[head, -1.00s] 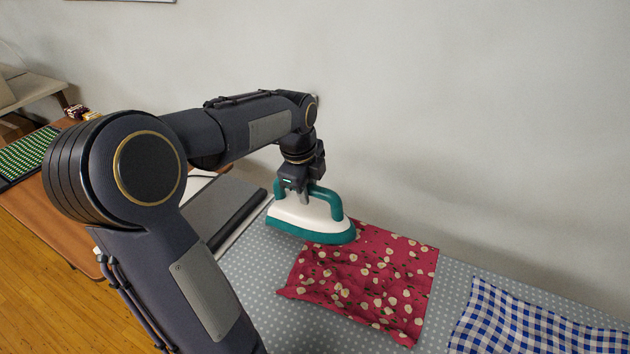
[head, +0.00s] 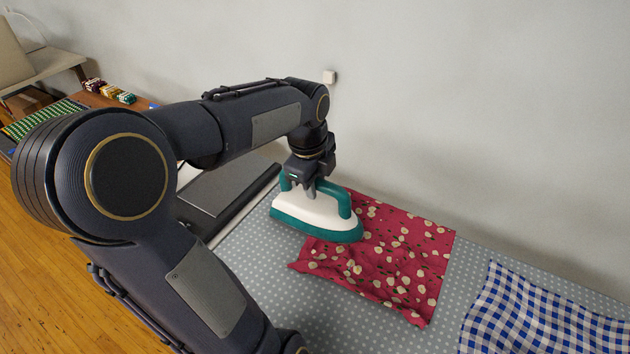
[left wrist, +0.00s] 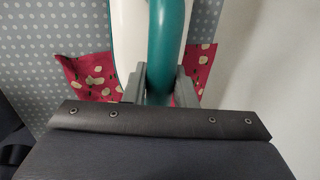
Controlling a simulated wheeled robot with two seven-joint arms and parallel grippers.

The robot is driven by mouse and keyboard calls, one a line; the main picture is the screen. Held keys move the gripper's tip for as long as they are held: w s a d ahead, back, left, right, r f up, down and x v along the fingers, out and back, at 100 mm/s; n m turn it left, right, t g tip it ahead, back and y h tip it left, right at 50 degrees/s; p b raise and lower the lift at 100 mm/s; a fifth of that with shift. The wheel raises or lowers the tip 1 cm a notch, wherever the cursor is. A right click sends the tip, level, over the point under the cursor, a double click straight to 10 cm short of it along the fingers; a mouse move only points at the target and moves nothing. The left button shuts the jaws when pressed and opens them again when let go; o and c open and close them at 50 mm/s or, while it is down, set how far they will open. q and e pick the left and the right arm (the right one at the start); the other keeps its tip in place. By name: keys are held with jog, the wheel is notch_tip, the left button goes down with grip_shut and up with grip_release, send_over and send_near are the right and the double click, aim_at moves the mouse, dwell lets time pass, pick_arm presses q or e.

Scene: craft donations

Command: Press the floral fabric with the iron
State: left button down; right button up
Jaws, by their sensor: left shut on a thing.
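The floral fabric (head: 395,262), red with cream flowers, lies slightly rumpled on the dotted grey ironing surface (head: 262,272). The white and teal iron (head: 318,215) is upright over the fabric's left part, its rear over the bare dotted cover. I cannot tell whether its sole touches the cloth. My left gripper (head: 312,190) is shut on the iron's teal handle. In the left wrist view, the gripper's fingers (left wrist: 160,88) stand on both sides of the handle (left wrist: 165,45), with red fabric (left wrist: 92,76) showing on both sides of the iron. My right gripper is out of view.
A blue and white checked cloth (head: 540,315) lies to the right of the floral fabric. A dark grey flat rest (head: 225,190) is at the surface's left end. The wall (head: 480,120) runs close behind. A wooden table with small colourful items (head: 110,93) stands at left.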

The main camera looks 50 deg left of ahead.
pick_arm(q)
jog(key=shift+f, duration=0.1)
jog(key=shift+f, duration=0.2)
jog(key=w+d, duration=0.4)
jog(key=d, duration=0.9)
dwell(0.6)
jog(key=shift+s+d, duration=0.1)
jog(key=shift+d, duration=0.05)
dwell(0.3)
jog(key=w+d, duration=0.3)
jog(key=d, duration=1)
jog(key=shift+w+f, duration=0.15)
jog(key=shift+w, duration=0.2)
dwell(0.4)
